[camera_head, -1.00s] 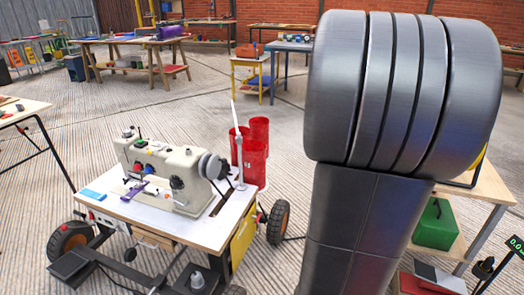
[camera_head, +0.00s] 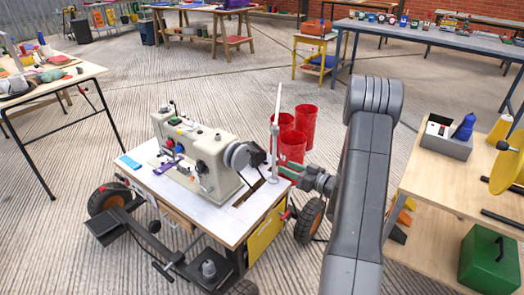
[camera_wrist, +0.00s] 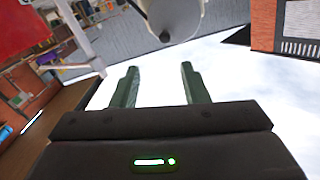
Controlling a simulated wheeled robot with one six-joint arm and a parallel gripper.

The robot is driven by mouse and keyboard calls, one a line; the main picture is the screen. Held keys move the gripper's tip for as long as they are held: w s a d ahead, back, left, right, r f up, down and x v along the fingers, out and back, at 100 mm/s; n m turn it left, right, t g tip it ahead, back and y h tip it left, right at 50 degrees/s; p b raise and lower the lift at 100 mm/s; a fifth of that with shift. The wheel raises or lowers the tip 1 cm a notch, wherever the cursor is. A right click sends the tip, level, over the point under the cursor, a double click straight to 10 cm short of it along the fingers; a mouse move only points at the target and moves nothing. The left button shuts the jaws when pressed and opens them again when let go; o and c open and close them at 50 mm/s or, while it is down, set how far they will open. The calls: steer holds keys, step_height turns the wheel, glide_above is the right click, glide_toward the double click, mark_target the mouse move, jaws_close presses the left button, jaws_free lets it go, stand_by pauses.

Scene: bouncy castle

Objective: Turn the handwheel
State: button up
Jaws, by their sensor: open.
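The cream sewing machine (camera_head: 200,155) stands on a white-topped wheeled table (camera_head: 222,222). Its grey handwheel (camera_head: 237,155) is at the right end of the machine. My gripper (camera_head: 280,167) is to the right of the handwheel, apart from it, with its green fingers pointing toward the machine. In the wrist view my gripper (camera_wrist: 157,82) is open and nothing is between its fingers. A pale round part (camera_wrist: 170,15), apparently the handwheel, shows ahead of the fingers at the top edge, partly cut off.
A thin white post (camera_head: 276,135) stands at the table's right edge, close to my gripper. Red bins (camera_head: 305,125) stand behind it. A wooden bench (camera_head: 425,178) with a green box (camera_head: 489,258) below is on the right. Open floor lies behind the machine.

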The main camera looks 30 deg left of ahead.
mark_target(255, 154)
steer(key=shift+g, duration=0.3)
steer(key=a, duration=0.9)
steer(key=a+b, duration=0.1)
steer(key=a, duration=0.4)
steer(key=shift+w, duration=0.4)
jaws_close()
